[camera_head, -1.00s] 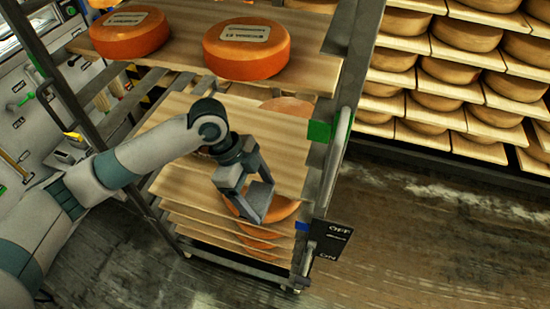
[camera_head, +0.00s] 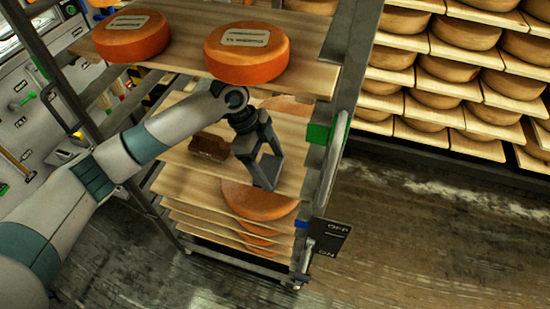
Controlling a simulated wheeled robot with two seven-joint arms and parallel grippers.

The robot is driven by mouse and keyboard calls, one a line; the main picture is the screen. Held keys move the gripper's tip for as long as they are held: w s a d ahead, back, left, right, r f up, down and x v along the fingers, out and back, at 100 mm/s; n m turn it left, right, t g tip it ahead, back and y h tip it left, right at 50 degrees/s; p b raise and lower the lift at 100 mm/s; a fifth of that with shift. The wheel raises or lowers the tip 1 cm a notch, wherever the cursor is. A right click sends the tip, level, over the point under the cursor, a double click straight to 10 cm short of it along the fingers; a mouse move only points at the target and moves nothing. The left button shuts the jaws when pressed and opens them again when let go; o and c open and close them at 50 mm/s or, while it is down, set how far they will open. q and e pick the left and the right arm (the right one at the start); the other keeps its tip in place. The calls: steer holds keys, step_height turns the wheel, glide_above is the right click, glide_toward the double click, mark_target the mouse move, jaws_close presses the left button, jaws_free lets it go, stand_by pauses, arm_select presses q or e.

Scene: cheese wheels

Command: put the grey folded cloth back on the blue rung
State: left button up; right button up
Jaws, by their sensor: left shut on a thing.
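My left gripper (camera_head: 259,166) is in front of the rack's middle boards, left of the rack's right post. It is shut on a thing. A flat grey piece (camera_head: 267,172) shows at its fingertips, consistent with the grey folded cloth, but it is hard to tell from the grey fingers. The blue rung shows as a small blue piece (camera_head: 301,224) low on the right post, below and right of the gripper and apart from it. My right gripper is not in view.
Orange cheese wheels (camera_head: 246,52) stand on the top board, another (camera_head: 258,199) on a lower board behind the gripper. A brown block (camera_head: 208,146) lies on a middle board. A green piece (camera_head: 318,133) and a black OFF/ON sign (camera_head: 330,241) are at the right post. Floor right is clear.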

mark_target(275, 159)
arm_select(q)
steer(key=w, duration=0.1)
steer(key=w+d, duration=0.1)
steer(key=shift+w+r+p, duration=0.15)
steer(key=shift+w+p, duration=0.15)
steer(key=shift+w, duration=0.4)
steer(key=shift+f+p, duration=0.45)
steer(key=shift+f, duration=0.2)
steer(key=shift+s+f, duration=0.1)
steer(key=shift+f, duration=0.15)
steer(key=shift+f, duration=0.1)
steer(key=o, duration=1)
